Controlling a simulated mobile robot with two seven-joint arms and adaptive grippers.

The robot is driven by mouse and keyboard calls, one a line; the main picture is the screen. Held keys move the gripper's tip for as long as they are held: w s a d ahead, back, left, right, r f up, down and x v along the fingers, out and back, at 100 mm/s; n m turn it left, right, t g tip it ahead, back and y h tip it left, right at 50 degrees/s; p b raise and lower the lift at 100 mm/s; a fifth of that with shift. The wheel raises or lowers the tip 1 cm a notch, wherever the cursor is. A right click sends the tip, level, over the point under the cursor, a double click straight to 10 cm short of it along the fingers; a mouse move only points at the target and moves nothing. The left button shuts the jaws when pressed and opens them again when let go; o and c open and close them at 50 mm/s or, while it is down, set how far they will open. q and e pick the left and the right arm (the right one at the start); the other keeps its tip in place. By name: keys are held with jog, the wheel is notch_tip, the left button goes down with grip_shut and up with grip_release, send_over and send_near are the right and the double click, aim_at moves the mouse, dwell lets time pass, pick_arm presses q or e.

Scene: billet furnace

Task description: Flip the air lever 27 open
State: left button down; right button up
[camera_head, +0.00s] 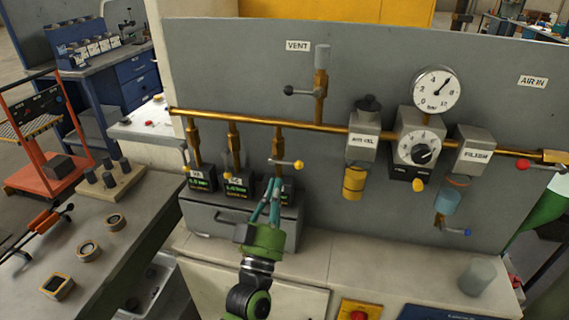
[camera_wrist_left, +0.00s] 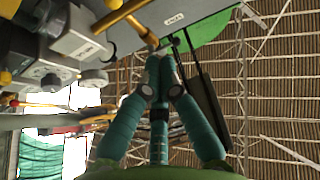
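Three valve drops hang from a brass pipe (camera_head: 270,123) at the left of the grey panel in the head view. The right drop has a lever with a yellow knob (camera_head: 299,164), pointing right. Small number labels are too blurred for me to tell which lever is 27. My left gripper (camera_head: 274,184), green with teal fingers, is just below the right drop and partly hides its display box. Its fingers converge in the left wrist view (camera_wrist_left: 157,56), tips together, with no held object visible. Contact with the lever is unclear. My right gripper is not seen.
A dial gauge (camera_head: 436,90), a regulator (camera_head: 417,148) and a yellow-bottomed filter (camera_head: 354,180) are at the panel's right. The VENT valve lever (camera_head: 300,91) is above. A grey cup (camera_head: 476,277) stands on the ledge. A workbench (camera_head: 120,225) is at left.

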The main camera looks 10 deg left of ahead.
pick_arm(q)
notch_tip(320, 180, up, 5)
jog(key=p, duration=0.3)
send_over(286, 163)
jog(key=s, duration=0.3)
jog(key=shift+w+f, duration=0.15)
jog(key=shift+f, duration=1)
jog(key=shift+w+f, duration=0.15)
jog(key=shift+f, duration=0.95)
